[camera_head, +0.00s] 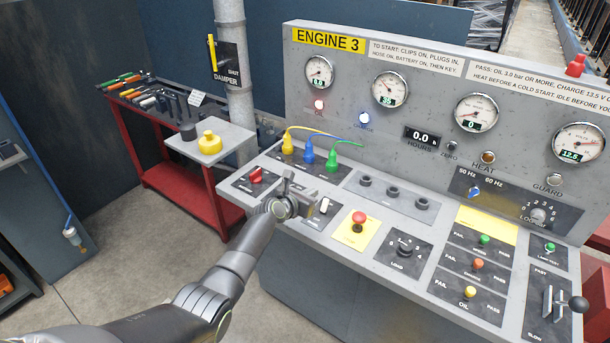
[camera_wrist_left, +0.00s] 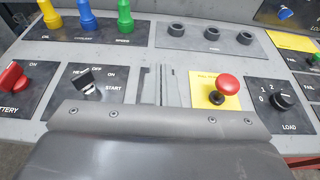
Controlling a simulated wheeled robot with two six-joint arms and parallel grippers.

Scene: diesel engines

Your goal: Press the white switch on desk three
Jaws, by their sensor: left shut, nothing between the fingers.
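Desk three is the grey console (camera_head: 330,245) with the yellow "ENGINE 3" label (camera_head: 328,40). The white switch (camera_head: 325,207) sits on a dark plate on its sloped top, between the key switch and the red mushroom button. My left gripper (camera_head: 303,195) is shut and empty, close above the panel beside the white switch and partly over its plate. In the left wrist view the shut fingers (camera_wrist_left: 160,82) lie between the key switch (camera_wrist_left: 88,84) and the red button (camera_wrist_left: 229,87); they hide the white switch there. Whether they touch it, I cannot tell.
The red button (camera_head: 358,218) on its yellow plate and the load knob (camera_head: 404,248) stand to the right. The red battery knob (camera_head: 256,175) is to the left. Yellow, blue and green plugs (camera_head: 308,155) stand behind. A red tool bench (camera_head: 180,180) is at left.

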